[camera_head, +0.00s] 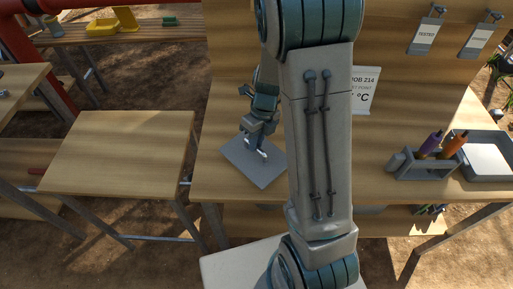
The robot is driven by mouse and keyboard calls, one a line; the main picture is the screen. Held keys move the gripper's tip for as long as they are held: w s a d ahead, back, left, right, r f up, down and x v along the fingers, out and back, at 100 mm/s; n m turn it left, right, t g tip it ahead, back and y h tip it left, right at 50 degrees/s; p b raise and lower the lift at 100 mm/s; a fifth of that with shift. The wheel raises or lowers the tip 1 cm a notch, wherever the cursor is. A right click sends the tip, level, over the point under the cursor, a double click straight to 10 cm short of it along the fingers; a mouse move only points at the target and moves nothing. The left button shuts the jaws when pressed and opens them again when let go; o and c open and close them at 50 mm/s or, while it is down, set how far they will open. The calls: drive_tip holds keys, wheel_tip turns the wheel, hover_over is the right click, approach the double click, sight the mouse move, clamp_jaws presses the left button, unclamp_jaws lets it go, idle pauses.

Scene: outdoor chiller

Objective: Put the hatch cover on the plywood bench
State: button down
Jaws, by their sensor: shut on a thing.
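The hatch cover (249,174) is a flat grey square plate with a small pale handle on top. It is at the left end of the wooden workbench in the middle of the head view. My gripper (259,147) is above it, shut on the handle. Whether the plate touches the bench top or hangs just above it, I cannot tell. A bare plywood-topped bench (120,150) on metal legs stands to the left, a gap away from the workbench. My arm hides the middle of the workbench.
The workbench (225,120) has an upright back panel with hanging tags (425,36). A sign (366,90), a holder with purple and orange tools (430,163) and a grey tray (484,160) are at right. A back bench (75,36) holds yellow items (102,27).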

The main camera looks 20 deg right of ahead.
sight(255, 155)
wheel_tip(255, 155, down, 4)
drive_tip(key=shift+d+r, duration=0.1)
drive_tip(key=c, duration=1.4)
unclamp_jaws()
drive_tip(key=shift+r, duration=0.1)
drive_tip(key=v, duration=1.1)
drive_tip(key=s+a+r+n+t+h, duration=0.1)
drive_tip(key=s+r+n, duration=0.4)
drive_tip(key=n, duration=1)
drive_tip(key=s+a+r+n+t+h, duration=0.1)
drive_tip(key=s+r+n+t, duration=0.2)
drive_tip(key=s+n, duration=0.7)
drive_tip(key=shift+s+a+r+n, duration=0.35)
drive_tip(key=shift+r+n, duration=0.85)
drive_tip(key=shift+n, duration=1.7)
